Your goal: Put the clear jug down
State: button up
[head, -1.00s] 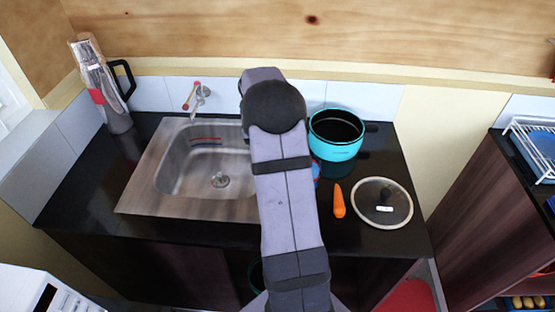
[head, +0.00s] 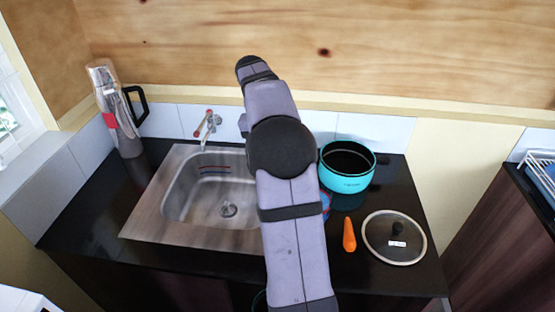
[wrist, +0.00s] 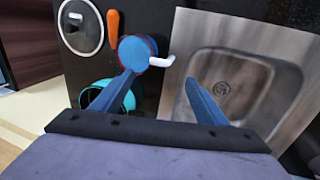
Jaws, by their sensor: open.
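The clear jug (head: 118,112), with a black handle and a red patch, stands upright on the dark counter (head: 85,200) in the far left corner, left of the sink. It is not in the wrist view. My gripper (wrist: 160,78) is open and empty in the wrist view, above the counter between a blue mug and the sink. Its left finger overlaps the mug in the picture; I cannot tell whether they touch. In the head view my arm hides the fingers. The jug stands well apart from my arm.
The sink (head: 185,215) lies right of the jug. The blue mug (wrist: 138,50), turquoise pot (head: 345,182), carrot (head: 349,235) and glass lid (head: 380,240) are on the right of the counter. The counter in front of the jug is clear.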

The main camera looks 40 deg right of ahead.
jog(key=shift+w+a+r, duration=0.1)
jog(key=shift+r, duration=0.3)
jog(key=shift+a, duration=0.1)
jog(key=s+a+f+n+t+y, duration=0.1)
jog(key=s+a+f+n, duration=0.15)
jog(key=a, duration=0.55)
jog(key=s+a+f+n, duration=0.2)
jog(key=a+f+n, duration=0.15)
jog(key=a, duration=0.45)
jog(key=s+a+f+n, duration=0.1)
jog(key=s+a+f, duration=0.3)
jog(key=s+a, duration=0.1)
jog(key=s+a+f+n+t+y, duration=0.1)
jog(key=s+a+f, duration=0.3)
jog(key=s, duration=0.4)
jog(key=shift+a+n, duration=0.5)
jog(key=shift+a, duration=0.05)
jog(key=shift+f, duration=0.1)
notch_tip(320, 180, down, 34)
jog(key=b, duration=3.3)
jog(key=shift+r+b, duration=0.25)
jog(key=shift+b, duration=0.15)
